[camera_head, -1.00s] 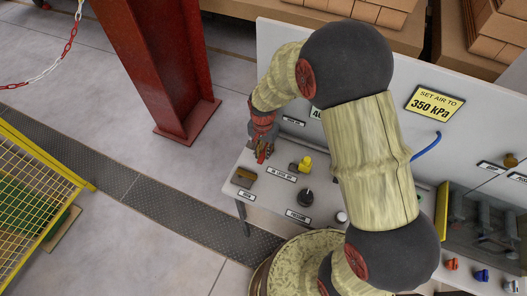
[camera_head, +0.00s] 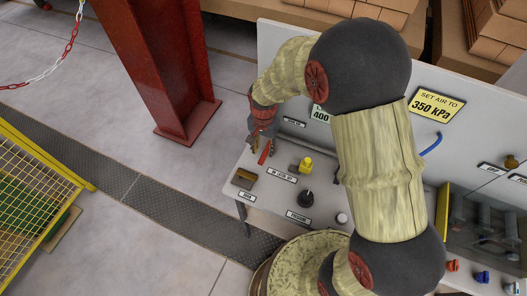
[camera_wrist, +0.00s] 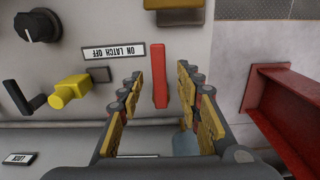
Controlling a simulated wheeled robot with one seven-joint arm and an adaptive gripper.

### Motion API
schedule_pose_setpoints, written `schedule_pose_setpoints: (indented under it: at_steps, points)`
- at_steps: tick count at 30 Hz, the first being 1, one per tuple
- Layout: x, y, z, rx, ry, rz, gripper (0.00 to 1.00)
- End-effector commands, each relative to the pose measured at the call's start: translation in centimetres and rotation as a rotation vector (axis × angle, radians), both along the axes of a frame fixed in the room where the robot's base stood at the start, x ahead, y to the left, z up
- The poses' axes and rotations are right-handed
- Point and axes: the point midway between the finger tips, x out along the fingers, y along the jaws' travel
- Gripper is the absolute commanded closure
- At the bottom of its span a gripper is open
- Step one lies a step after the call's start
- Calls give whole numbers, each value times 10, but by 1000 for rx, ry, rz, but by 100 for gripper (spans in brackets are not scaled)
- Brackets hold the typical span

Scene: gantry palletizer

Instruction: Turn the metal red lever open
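The red lever (camera_wrist: 159,76) stands out from the grey panel beside the "ON LATCH OFF" label (camera_wrist: 115,51) in the wrist view. It also shows in the head view (camera_head: 264,154), just below my gripper (camera_head: 262,138). In the wrist view my gripper (camera_wrist: 160,84) is open. Its two padded fingers lie on either side of the lever, with a visible gap on both sides. I cannot tell how deep the lever sits between the fingers.
On the panel near the lever are a yellow fitting (camera_head: 306,164), a black knob (camera_head: 308,195) and a brown block (camera_head: 243,179). A red steel column (camera_head: 165,70) stands to the left. A yellow mesh fence (camera_head: 35,195) is at far left. Open floor lies between them.

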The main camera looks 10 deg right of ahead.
Motion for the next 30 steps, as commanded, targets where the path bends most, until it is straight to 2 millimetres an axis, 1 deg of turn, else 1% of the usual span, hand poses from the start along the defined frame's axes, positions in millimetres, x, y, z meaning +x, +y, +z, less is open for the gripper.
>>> schedule_pose_setpoints:
  at_steps: [1,6,9,12,15,18,30]
  points:
    - [2,0,12,1,-6,0,65]
    - [1,0,47,1,-4,0,65]
    - [0,0,64,0,-3,0,65]
    - [1,0,77,0,-1,0,65]
    - [0,0,84,0,0,0,65]
    - [0,0,88,0,1,0,65]
    - [0,0,89,0,1,0,65]
